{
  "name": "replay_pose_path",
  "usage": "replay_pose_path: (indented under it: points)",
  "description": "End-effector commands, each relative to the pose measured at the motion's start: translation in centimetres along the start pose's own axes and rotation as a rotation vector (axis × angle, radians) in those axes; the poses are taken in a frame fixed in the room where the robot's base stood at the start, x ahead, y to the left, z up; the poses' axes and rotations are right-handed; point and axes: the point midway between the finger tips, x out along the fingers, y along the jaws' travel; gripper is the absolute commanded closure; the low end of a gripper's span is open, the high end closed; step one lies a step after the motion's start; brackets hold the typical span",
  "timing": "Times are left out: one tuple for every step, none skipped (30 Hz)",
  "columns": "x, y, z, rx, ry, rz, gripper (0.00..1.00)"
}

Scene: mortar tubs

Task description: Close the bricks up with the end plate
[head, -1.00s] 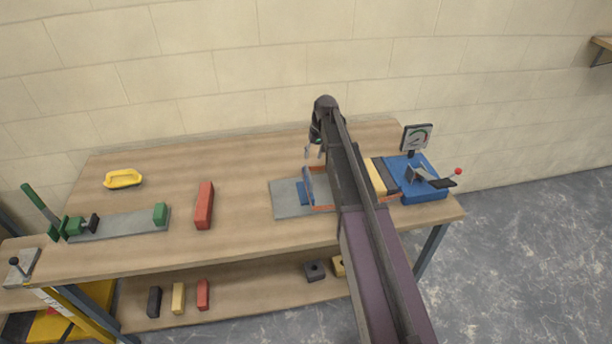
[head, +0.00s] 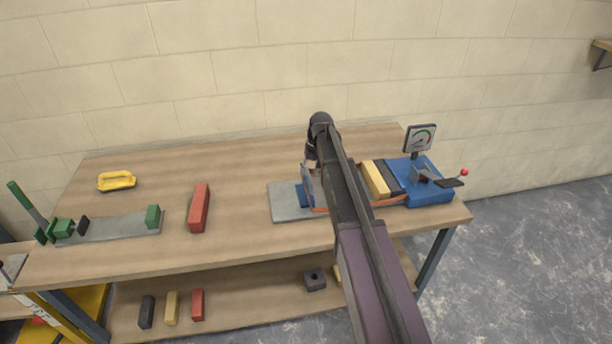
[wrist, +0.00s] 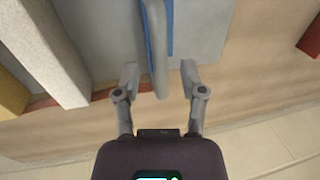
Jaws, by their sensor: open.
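The end plate (wrist: 157,50), a thin grey upright plate with blue along one side, stands between the fingers of my gripper (wrist: 160,80) in the wrist view. The fingers are open, with a gap visible on each side of the plate. In the head view the end plate (head: 308,185) stands by a blue block on a grey base plate (head: 283,205). A yellow brick (head: 377,179) and a dark brick (head: 391,176) lie to its right. In the wrist view, a pale brick (wrist: 48,50) and the yellow brick (wrist: 8,92) lie left of the plate, apart from it. My arm hides part of the row.
A blue press body (head: 430,190) with a gauge (head: 420,138) and red-knobbed lever stands at the right end. A red brick (head: 199,207), a yellow handled tool (head: 117,180) and a green clamp fixture (head: 105,228) are left. The table between the red brick and base plate is clear.

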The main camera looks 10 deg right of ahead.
Motion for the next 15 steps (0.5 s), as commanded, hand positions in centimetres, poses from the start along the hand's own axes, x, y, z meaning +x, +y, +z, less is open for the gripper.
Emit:
replay_pose_path:
  points:
    - [0.29, 0.02, 0.0, 0.0, 0.0, 0.0, 0.47]
    - [0.34, 0.01, 0.0, 0.0, 0.0, 0.0, 0.47]
    - [0.38, 0.0, -0.01, 0.0, 0.0, 0.0, 0.47]
    - [0.4, 0.0, 0.0, 0.0, 0.0, 0.0, 0.47]
    - [0.41, -0.01, 0.0, 0.0, 0.0, 0.0, 0.47]
    - [0.41, -0.01, 0.0, 0.0, 0.0, 0.0, 0.47]
    - [0.41, -0.02, 0.0, 0.0, 0.0, 0.0, 0.47]
    - [0.4, -0.02, 0.0, 0.0, 0.0, 0.0, 0.47]
    - [0.39, -0.03, 0.0, 0.0, 0.0, 0.0, 0.47]
    - [0.38, -0.02, 0.0, 0.0, 0.0, 0.0, 0.47]
    - [0.38, -0.02, 0.0, 0.0, 0.0, 0.0, 0.47]
    - [0.38, -0.02, 0.0, 0.0, 0.0, 0.0, 0.47]
    - [0.38, -0.02, 0.0, 0.0, 0.0, 0.0, 0.47]
    - [0.38, -0.02, 0.0, 0.0, 0.0, 0.0, 0.5]
    - [0.38, -0.02, -0.01, 0.0, 0.0, 0.0, 0.62]
